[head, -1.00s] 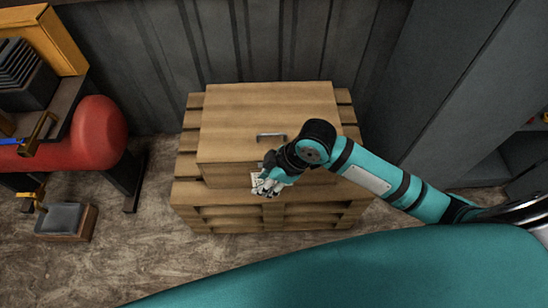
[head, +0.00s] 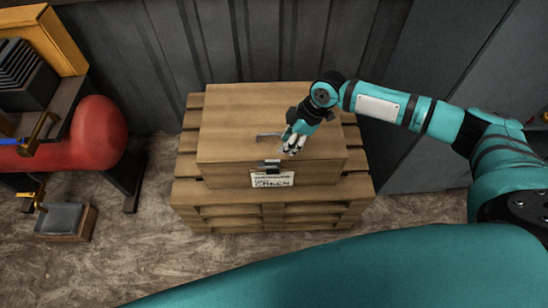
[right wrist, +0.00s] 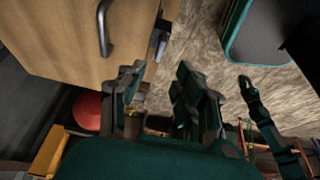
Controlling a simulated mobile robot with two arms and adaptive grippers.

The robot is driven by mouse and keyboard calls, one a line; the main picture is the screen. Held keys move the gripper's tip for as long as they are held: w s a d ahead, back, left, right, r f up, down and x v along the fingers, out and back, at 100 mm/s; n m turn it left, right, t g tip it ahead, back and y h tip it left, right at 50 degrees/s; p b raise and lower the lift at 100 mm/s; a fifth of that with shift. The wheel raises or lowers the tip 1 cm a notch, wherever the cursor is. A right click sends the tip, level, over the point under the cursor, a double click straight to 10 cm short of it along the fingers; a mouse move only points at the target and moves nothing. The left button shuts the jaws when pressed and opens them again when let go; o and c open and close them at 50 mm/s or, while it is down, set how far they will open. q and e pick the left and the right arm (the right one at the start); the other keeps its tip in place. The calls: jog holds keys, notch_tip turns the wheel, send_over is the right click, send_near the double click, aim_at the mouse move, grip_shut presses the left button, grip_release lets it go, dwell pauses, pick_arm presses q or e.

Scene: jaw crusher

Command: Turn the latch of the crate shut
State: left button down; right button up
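The wooden crate (head: 225,150) sits closed on a pallet, with a metal handle (head: 268,136) on its lid. Its small dark latch (head: 269,166) is on the front face at the lid edge, above a white label; its exact turn is too small to tell. My right gripper (head: 293,146) hangs above the lid's front part, right of the handle and up and right of the latch, apart from it. In the right wrist view the gripper's fingers (right wrist: 160,95) are spread with nothing between them, and the latch (right wrist: 160,42) shows beyond them.
The wooden pallet stack (head: 215,217) stands against a dark corrugated wall (head: 160,60). A red tank (head: 98,132) and a small block with a grey top (head: 65,218) are at the left. The floor between them and the pallet is clear.

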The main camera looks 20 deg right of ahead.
aim_at(273, 160)
jog(key=x, duration=1)
jog(key=shift+c, duration=0.2)
grip_shut()
